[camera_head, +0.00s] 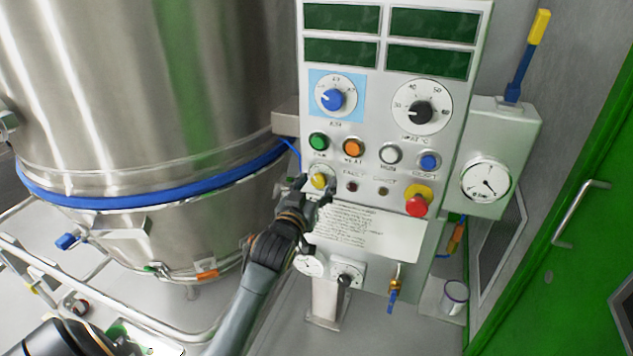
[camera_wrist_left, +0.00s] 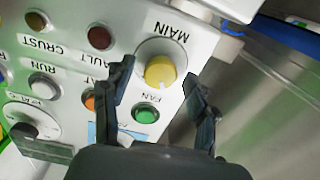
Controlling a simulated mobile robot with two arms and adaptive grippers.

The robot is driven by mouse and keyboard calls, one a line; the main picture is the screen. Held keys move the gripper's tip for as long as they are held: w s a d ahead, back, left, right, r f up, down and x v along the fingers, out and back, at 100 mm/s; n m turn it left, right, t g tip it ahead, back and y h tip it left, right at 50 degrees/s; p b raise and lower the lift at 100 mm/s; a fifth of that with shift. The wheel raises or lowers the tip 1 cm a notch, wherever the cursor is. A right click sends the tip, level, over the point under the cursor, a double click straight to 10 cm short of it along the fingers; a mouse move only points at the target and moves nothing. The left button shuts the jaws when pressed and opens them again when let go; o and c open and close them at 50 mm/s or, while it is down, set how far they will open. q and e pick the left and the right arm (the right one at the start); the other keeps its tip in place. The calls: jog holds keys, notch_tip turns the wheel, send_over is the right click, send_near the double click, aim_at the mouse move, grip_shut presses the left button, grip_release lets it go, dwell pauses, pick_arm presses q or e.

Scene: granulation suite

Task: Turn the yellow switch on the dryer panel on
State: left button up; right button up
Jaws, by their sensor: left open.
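The yellow switch (camera_head: 319,181) is a round knob on a pale dial, low on the left side of the grey dryer panel (camera_head: 290,60). In the left wrist view the yellow switch (camera_wrist_left: 160,71) sits under the label MAIN, and the panel appears upside down. My left gripper (camera_head: 318,188) is open at the switch, with its fingers on either side of it. In the wrist view the left gripper (camera_wrist_left: 160,82) has one finger left and one right of the knob; I cannot tell whether they touch it. My right gripper is not in view.
A green button (camera_head: 318,142) and an orange button (camera_head: 353,147) sit just above the switch. A red emergency knob (camera_head: 416,206) is to the right. A large steel vessel (camera_head: 130,80) with a blue band stands left of the panel. A green door (camera_head: 590,190) is at right.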

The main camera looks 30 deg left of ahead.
pick_arm(q)
jog(key=shift+w, duration=0.1)
jog(key=c, duration=1.2)
jog(key=shift+o, duration=0.2)
jog(key=shift+m, duration=0.3)
jog(key=shift+r+m+p, duration=0.1)
jog(key=shift+m+p, duration=0.6)
jog(key=shift+m, duration=0.2)
jog(key=m+p, duration=0.1)
jog(key=m, duration=0.1)
jog(key=shift+m, duration=0.3)
jog(key=m+p, duration=0.1)
jog(key=m, duration=0.3)
jog(key=shift+p, duration=0.35)
jog(key=shift+m+p, duration=0.3)
jog(key=shift+m, duration=1.4)
